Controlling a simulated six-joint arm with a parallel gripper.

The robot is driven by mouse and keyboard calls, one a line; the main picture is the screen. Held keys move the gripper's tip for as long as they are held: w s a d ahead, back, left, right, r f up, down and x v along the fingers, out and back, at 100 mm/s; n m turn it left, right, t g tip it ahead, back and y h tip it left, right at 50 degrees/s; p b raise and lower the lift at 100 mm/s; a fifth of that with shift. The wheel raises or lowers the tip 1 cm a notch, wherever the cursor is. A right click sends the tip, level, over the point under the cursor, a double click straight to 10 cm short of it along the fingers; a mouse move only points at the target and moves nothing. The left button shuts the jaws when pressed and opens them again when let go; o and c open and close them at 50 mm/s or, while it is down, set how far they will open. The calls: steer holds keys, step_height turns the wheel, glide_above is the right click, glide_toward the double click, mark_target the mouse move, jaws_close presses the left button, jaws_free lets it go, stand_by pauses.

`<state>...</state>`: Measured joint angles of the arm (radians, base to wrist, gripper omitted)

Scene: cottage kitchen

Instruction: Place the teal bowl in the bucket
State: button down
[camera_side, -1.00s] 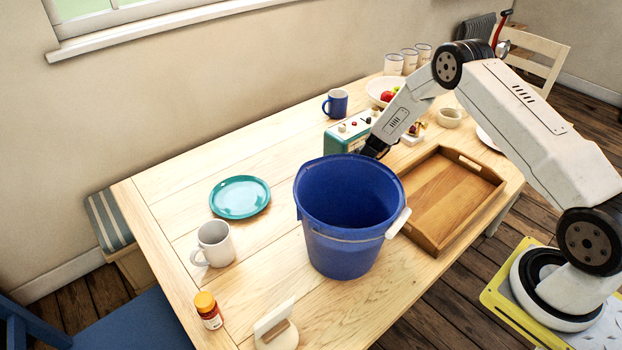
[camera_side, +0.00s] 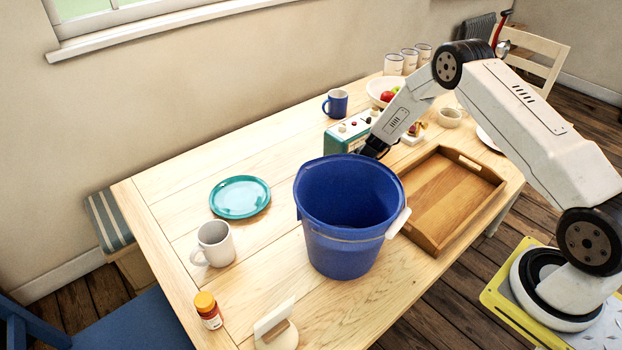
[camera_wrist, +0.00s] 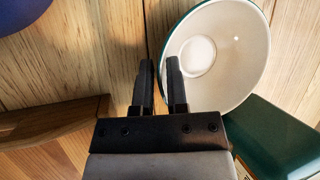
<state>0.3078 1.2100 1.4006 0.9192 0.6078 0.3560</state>
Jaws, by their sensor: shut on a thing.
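The teal bowl (camera_wrist: 225,50), cream inside with a thin teal edge, shows in the wrist view at the upper right. My gripper (camera_wrist: 160,72) is shut on its near-left wall, one finger outside and one inside the rim. In the side view my gripper (camera_side: 368,153) is low behind the bucket, and the bowl is hidden there. The blue bucket (camera_side: 345,245) stands upright on the table with its top open and its visible inside empty. Its edge shows at the top left of the wrist view (camera_wrist: 18,10).
A wooden tray (camera_side: 408,207) lies right of the bucket. A teal box with knobs (camera_side: 340,138) stands behind my gripper, close to the bowl in the wrist view (camera_wrist: 275,140). A teal plate (camera_side: 240,197), mug (camera_side: 214,243) and bottle (camera_side: 208,309) are at left.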

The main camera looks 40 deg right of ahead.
stand_by(0.7)
step_height(320, 180, up, 18)
stand_by(0.8)
stand_by(0.5)
steer(key=s+a+r+n+g, duration=0.3)
steer(key=a+r+n, duration=0.1)
steer(key=r+n, duration=0.2)
steer(key=s+a+r+n+g, duration=0.2)
steer(key=s+a+r+n, duration=0.2)
steer(key=r, duration=0.5)
steer(key=n, duration=0.2)
steer(key=shift+a+r+n+g, duration=0.15)
steer(key=shift+n+g, duration=0.15)
steer(key=shift+g, duration=0.1)
steer(key=shift+s, duration=0.1)
